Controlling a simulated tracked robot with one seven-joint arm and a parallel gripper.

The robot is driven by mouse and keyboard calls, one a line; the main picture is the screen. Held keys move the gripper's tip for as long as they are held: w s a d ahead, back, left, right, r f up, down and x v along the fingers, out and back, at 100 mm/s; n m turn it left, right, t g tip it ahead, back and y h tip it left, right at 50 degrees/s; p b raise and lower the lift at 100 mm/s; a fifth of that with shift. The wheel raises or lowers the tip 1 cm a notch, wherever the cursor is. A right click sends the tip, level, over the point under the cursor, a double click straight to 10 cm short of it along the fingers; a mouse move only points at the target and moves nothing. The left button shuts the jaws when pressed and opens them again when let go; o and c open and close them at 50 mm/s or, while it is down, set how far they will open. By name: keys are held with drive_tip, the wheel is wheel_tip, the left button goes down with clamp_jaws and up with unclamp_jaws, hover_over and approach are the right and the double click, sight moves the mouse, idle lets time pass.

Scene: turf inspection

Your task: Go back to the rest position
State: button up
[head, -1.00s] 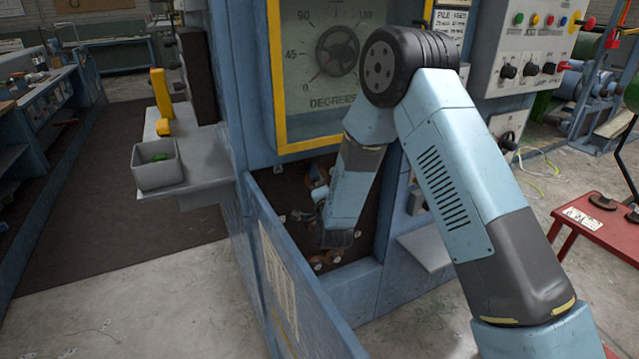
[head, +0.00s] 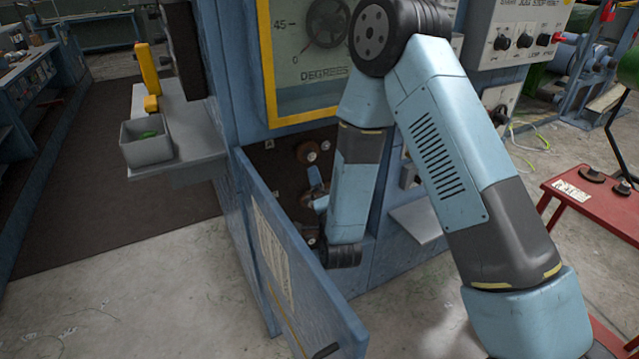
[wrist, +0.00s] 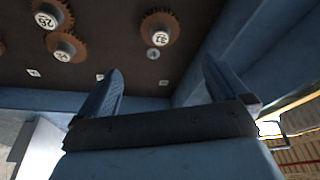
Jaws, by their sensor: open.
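My gripper (wrist: 168,95) shows in the wrist view with its two fingers apart and nothing between them. It faces a dark recess panel (wrist: 105,62) that carries several brown gears with numbered hubs, among them one gear (wrist: 160,27) above and between the fingers. In the head view my arm bends down in front of the blue machine, and its lower end is at the recess behind the open blue door (head: 285,245). Some gears (head: 307,151) show to the left of my arm.
The open door stands close to the left of my forearm. A grey shelf (head: 190,165) holds a grey bin (head: 146,150) with something green in it. A small ledge (head: 418,220) juts out right of my forearm. A red table (head: 590,205) stands at right. The floor at left is clear.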

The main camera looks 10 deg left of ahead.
drive_tip(key=w+d+r+n+g+h, duration=0.1)
drive_tip(key=w+d+r+n+g, duration=0.15)
drive_tip(key=r, duration=0.25)
drive_tip(key=w+d+r+n+g, duration=0.1)
drive_tip(key=w+d+r, duration=0.25)
drive_tip(key=r, duration=0.25)
drive_tip(key=s+d+r+n+g+h, duration=0.25)
drive_tip(key=s+d+r, duration=0.25)
drive_tip(key=d+r, duration=0.45)
drive_tip(key=s+d+r+n+g+h, duration=0.1)
drive_tip(key=s+d+r+g, duration=0.2)
drive_tip(key=s+d, duration=0.6)
drive_tip(key=s+d+r+n+g+h, duration=0.2)
drive_tip(key=s+d, duration=0.8)
drive_tip(key=s, duration=0.7)
wheel_tip(320, 180, up, 3)
drive_tip(key=shift+s+f+g, duration=0.15)
drive_tip(key=shift+s+g, duration=0.2)
drive_tip(key=shift+g, duration=0.45)
drive_tip(key=shift+d+h, duration=0.1)
drive_tip(key=shift+h, duration=0.15)
